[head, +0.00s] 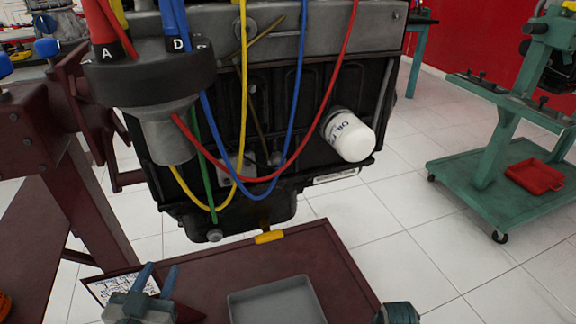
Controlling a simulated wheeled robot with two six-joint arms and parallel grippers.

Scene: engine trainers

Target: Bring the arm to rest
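My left gripper (159,267) is low at the left, over the dark red base of the engine stand (245,258). Its two blue fingers point up, apart, with nothing between them. A dark teal part (398,312), seemingly of my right arm, shows at the bottom edge; no fingers show there. The engine (290,90) hangs above and beyond, apart from my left gripper. A white oil filter (348,136) sits on its side. Red, blue, yellow and green leads loop from a black distributor cap (150,78).
A grey tray (278,300) lies on the stand's base, right of my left gripper. A yellow piece (269,237) is at the base's far edge. A printed sheet (105,286) lies by the gripper. A green trolley (470,172) with a red tray (535,176) stands right, beyond clear tiled floor.

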